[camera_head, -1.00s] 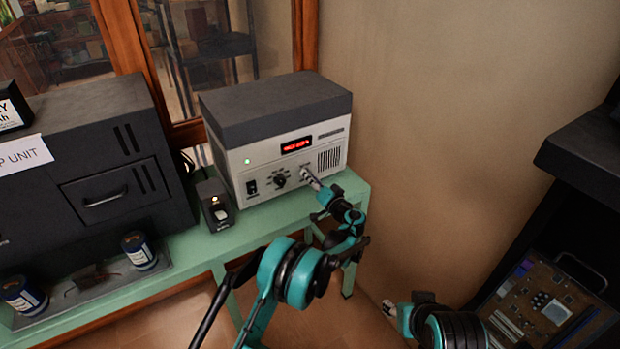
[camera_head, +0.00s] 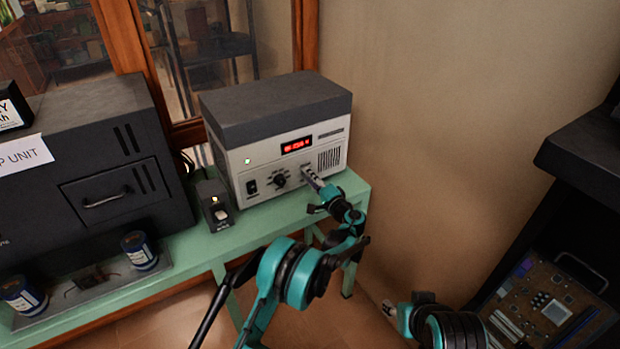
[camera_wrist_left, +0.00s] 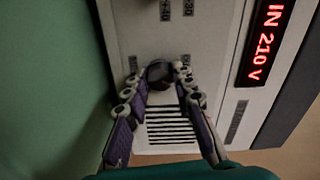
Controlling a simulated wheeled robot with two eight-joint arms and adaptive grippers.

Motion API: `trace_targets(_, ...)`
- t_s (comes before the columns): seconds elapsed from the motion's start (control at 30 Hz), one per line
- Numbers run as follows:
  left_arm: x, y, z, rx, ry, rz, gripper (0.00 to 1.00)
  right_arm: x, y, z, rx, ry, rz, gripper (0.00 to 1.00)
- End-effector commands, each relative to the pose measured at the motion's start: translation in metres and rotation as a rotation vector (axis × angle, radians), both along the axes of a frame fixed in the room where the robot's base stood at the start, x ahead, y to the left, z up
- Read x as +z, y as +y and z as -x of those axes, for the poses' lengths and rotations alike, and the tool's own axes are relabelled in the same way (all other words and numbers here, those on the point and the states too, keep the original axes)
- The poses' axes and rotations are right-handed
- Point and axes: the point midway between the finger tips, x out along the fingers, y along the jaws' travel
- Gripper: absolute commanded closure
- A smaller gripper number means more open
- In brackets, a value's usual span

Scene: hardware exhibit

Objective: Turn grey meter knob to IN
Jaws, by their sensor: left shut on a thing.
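The meter is a pale box with a dark grey top (camera_head: 275,108), standing on a green bench. Its red display (camera_head: 297,145) shows in the wrist view (camera_wrist_left: 265,42) too, where it reads "IN 210 V". My left gripper (camera_head: 307,172) is at the right part of the meter's front panel. In the wrist view its two fingers (camera_wrist_left: 160,88) are shut on the dark grey knob (camera_wrist_left: 160,72), one on each side. The knob's pointer cannot be made out. My right gripper (camera_head: 390,308) is low, away from the meter; its jaws are unclear.
A black selector knob (camera_head: 280,181) and a black switch (camera_head: 251,187) are left of my left gripper. A small black box (camera_head: 216,205) stands beside the meter on the green bench (camera_head: 262,218). A large dark unit (camera_head: 92,160) stands at left. The wall (camera_head: 440,120) is to the right.

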Motion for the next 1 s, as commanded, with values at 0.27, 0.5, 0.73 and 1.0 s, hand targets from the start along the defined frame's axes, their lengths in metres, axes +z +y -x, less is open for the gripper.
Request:
trace_targets(0.27,-0.0004,-0.0003,0.0000,-0.001,0.011,-0.015,1.00,0.0000,0.0000,0.0000,0.000,0.000,0.000,0.59)
trace_targets(0.5,-0.0003,-0.0004,0.0000,-0.001,0.011,-0.014,0.73,0.0000,0.0000,0.0000,0.000,0.000,0.000,0.59)
trace_targets(0.73,-0.0003,-0.0003,0.0000,0.000,0.010,-0.014,0.54,0.0000,0.0000,0.0000,0.000,0.000,0.000,0.59)
trace_targets(1.0,0.0000,-0.0065,0.0078,-0.002,0.010,-0.014,0.54,0.0000,0.0000,0.0000,0.000,0.000,0.000,0.59)
